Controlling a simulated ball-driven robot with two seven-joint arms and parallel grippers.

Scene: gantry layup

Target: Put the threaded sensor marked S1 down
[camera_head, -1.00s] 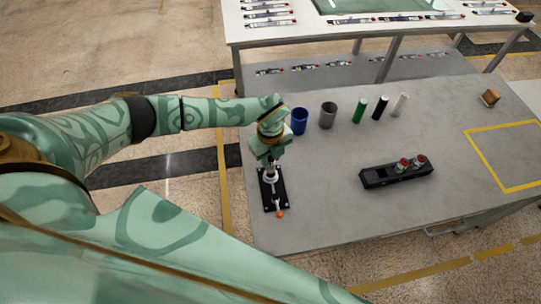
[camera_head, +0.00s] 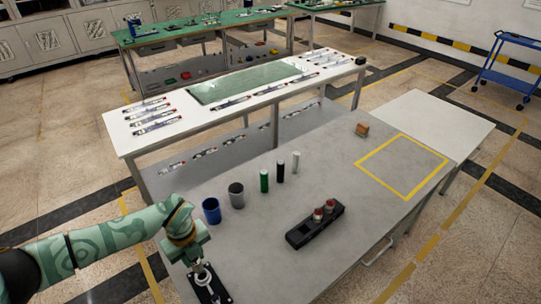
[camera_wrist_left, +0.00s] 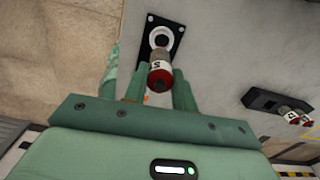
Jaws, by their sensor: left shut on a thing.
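The threaded sensor S1 (camera_wrist_left: 160,74), a red and white cylinder with a partly visible "S" mark, is held between the fingers of my left gripper (camera_wrist_left: 161,82) in the left wrist view. Just beyond it is a black plate (camera_wrist_left: 176,27) with a pale ring (camera_wrist_left: 160,38). The plate also shows in the head view (camera_head: 219,293), under my left gripper (camera_head: 200,262). My right gripper is not in view.
A black block (camera_head: 300,237) holds two red-topped sensors (camera_head: 318,214). Behind are a blue cup (camera_head: 211,211), a grey cup (camera_head: 236,196), and green, black and white cylinders. A yellow-outlined area (camera_head: 436,178) on the right of the table is empty.

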